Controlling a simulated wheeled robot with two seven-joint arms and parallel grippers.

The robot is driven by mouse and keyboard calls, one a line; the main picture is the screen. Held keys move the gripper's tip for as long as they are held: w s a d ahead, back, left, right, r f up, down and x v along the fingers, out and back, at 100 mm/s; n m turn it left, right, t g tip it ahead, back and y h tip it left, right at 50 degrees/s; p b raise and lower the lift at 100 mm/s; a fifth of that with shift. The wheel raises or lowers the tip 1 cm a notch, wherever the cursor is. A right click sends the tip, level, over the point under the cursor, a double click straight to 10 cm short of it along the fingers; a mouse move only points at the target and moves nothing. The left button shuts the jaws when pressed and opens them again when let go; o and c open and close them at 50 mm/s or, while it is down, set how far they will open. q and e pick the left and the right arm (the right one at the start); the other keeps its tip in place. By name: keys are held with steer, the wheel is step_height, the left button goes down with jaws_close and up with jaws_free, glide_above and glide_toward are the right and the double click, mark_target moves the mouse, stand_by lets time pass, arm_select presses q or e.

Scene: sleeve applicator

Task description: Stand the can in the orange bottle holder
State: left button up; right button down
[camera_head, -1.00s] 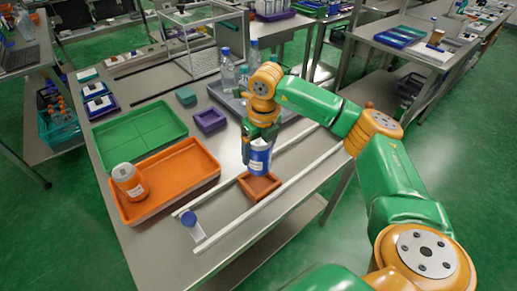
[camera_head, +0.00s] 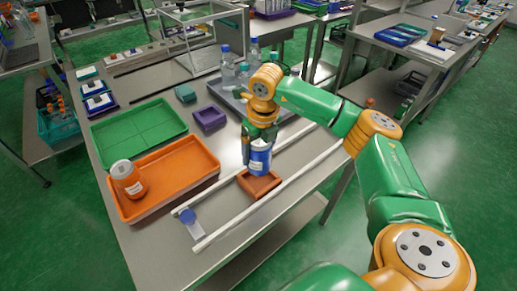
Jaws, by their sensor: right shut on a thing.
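A blue and white can (camera_head: 259,160) is upright in my right gripper (camera_head: 260,143), which is shut on it. The can is at the small orange-brown square holder (camera_head: 262,187), its lower end over or inside the holder's opening. I cannot tell whether the can's base touches the holder's floor. My left gripper is not in view.
An orange tray (camera_head: 196,177) with an orange, white-topped jar (camera_head: 129,180) is at the left. A green tray (camera_head: 136,131) and a purple holder (camera_head: 209,117) lie behind. Two white rails (camera_head: 232,225) flank the holder. A blue-capped item (camera_head: 190,218) lies near the front.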

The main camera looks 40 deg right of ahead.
mark_target(259, 142)
steer(key=shift+f+b, duration=2.2)
steer(key=shift+f, duration=0.7)
jaws_free()
step_height(259, 142, up, 9)
steer(key=p, duration=0.7)
steer(key=shift+r+p, duration=0.15)
steer(key=shift+p, duration=0.25)
